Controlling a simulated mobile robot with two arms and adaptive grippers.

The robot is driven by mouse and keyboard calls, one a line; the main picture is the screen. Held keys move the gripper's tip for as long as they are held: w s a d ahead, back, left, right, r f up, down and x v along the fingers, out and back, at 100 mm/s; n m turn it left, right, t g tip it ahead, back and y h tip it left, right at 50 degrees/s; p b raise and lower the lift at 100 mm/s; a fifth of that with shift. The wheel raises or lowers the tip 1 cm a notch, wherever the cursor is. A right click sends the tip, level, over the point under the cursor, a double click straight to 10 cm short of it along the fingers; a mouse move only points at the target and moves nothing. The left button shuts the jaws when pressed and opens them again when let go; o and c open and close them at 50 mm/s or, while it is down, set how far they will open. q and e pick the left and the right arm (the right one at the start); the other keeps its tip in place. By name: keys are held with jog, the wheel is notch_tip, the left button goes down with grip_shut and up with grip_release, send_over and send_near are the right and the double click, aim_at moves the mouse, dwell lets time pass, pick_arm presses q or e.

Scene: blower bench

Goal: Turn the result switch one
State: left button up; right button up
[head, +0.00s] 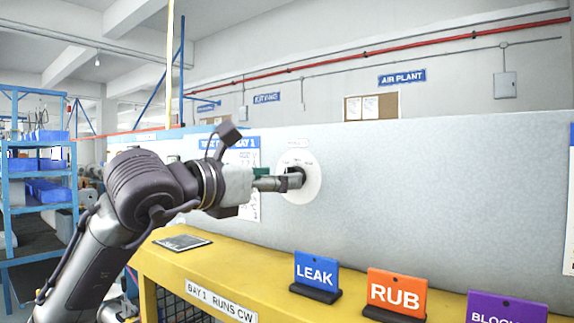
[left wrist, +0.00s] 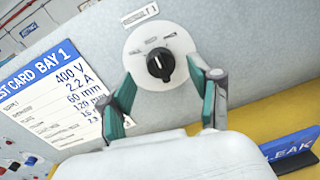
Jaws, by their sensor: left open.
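The result switch one is a black rotary knob (left wrist: 160,65) on a round white plate (left wrist: 150,45) fixed to the grey panel. In the head view the plate (head: 311,180) shows, with the knob (head: 296,179) partly hidden behind my gripper. My left gripper (head: 290,181) points at the knob. In the left wrist view its two green-and-grey fingers (left wrist: 162,85) are open, one on each side of the knob's lower part. A white pointer mark shows on the knob. My right gripper is not in view.
A yellow bench (head: 220,268) runs below the panel. On it stand the LEAK sign (head: 316,272), the RUB sign (head: 396,292) and a purple sign (head: 507,308); a dark flat plate (head: 183,242) lies at left. A test card (left wrist: 60,95) hangs left of the switch.

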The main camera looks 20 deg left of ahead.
pick_arm(q)
jog(key=x, duration=0.3)
jog(key=shift+p, duration=0.4)
jog(key=shift+c, duration=1.2)
jog(key=c, duration=0.9)
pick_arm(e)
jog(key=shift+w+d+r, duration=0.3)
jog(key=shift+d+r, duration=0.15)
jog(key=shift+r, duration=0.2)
